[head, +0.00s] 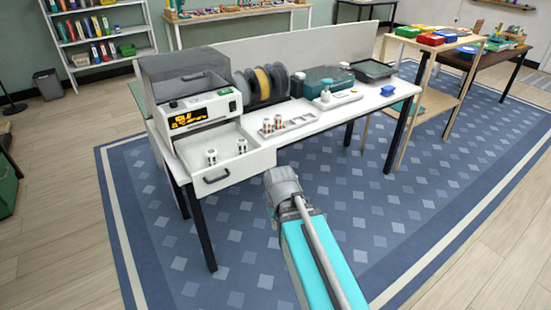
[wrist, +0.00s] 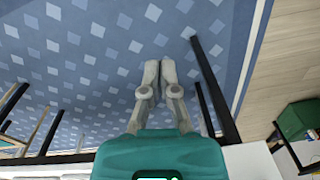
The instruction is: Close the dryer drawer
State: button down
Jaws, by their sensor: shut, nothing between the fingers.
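The dryer (head: 192,85) stands at the left end of the white table, with a dark lid and an orange display. Its white drawer (head: 228,170) is pulled out at the front, with a dark handle (head: 215,179) on its front panel. Small white cylinders (head: 211,156) stand inside the drawer. In the wrist view my gripper (wrist: 160,65) is shut and empty, its fingertips together over the blue rug. In the head view my arm's grey end is right of the drawer front and apart from it; the fingers cannot be made out there.
On the white table (head: 345,110) are a tray of small parts (head: 285,124), spools (head: 262,83) and a teal-lidded box (head: 328,80). Table legs (head: 201,228) stand below the drawer. The patterned rug (head: 300,215) in front is clear. A wooden shelf unit (head: 440,100) stands at right.

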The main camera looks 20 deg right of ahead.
aim_at(267, 164)
jog(key=w+d+r+n+t+y+p, duration=0.2)
jog(key=w+d+r+n, duration=0.4)
jog(key=w+n, duration=0.3)
jog(key=w+d+r+n+t+y+p, duration=0.2)
jog(key=w+d+r+n+p, duration=0.4)
jog(key=w+n, duration=0.3)
jog(key=shift+r+n+y+p, duration=0.5)
jog(key=shift+r+y, duration=0.1)
jog(key=shift+y, duration=0.3)
jog(key=shift+w+f, duration=0.15)
jog(key=shift+f, duration=0.05)
jog(key=shift+w+a+f+b, duration=1.05)
jog(key=shift+w+f+b, duration=0.1)
jog(key=shift+f+b, duration=0.2)
jog(key=shift+w+a+f+b, duration=1.05)
jog(key=shift+w+f+b, duration=0.15)
jog(key=shift+b, duration=0.1)
jog(key=shift+w+a+f+b, duration=1.05)
jog(key=shift+w+f+b, duration=0.1)
jog(key=shift+f+b, duration=0.2)
jog(key=shift+r, duration=0.1)
